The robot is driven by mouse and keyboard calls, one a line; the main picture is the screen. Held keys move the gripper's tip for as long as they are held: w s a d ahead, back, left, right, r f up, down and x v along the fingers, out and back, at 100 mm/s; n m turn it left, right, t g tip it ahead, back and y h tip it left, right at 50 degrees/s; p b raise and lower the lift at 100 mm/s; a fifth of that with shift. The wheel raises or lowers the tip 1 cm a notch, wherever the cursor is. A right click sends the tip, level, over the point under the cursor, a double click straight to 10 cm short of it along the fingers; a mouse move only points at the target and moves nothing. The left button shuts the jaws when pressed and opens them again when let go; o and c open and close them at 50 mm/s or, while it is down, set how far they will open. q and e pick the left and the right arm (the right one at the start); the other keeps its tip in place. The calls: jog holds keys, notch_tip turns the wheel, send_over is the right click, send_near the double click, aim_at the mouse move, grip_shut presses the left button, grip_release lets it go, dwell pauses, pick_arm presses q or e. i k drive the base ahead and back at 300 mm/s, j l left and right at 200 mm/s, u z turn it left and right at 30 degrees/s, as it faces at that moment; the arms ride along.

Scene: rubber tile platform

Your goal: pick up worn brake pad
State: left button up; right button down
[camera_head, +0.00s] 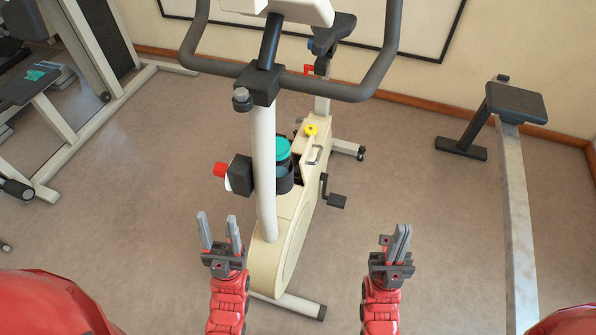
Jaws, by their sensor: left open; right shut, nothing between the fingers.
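I cannot make out a worn brake pad for sure. A cream exercise bike (290,235) stands in the middle. A black block (240,174) with a red knob (220,169) and a white part sits on the left of its front post. A dark container with a teal lid (282,150) sits behind the post, partly hidden by it. A dark opening (297,166) shows in the frame beside it; its contents are unclear. My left gripper (219,222) is open and empty, in front of the bike and left of its post. My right gripper (397,240) is shut and empty, right of the bike.
Handlebars (345,92) and a console reach over the bike's front. A yellow knob (311,130) and a pedal (336,201) stick out from its frame. A bench (516,200) stands at right, other gym equipment (95,110) at left. Floor between is clear.

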aim_at(297, 170)
jog(key=j+u, duration=0.1)
jog(key=u, duration=1.7)
jog(key=i+u, duration=0.25)
jog(key=i, duration=1.85)
jog(key=i+z, duration=0.25)
jog(key=z, duration=0.15)
jog(key=i+j+z, duration=0.1)
jog(key=i+z, duration=0.25)
jog(key=i+j+z, duration=0.1)
jog(key=z, duration=0.3)
jog(key=i+j+z, duration=0.2)
jog(key=z, duration=3.55)
jog(key=i, duration=0.45)
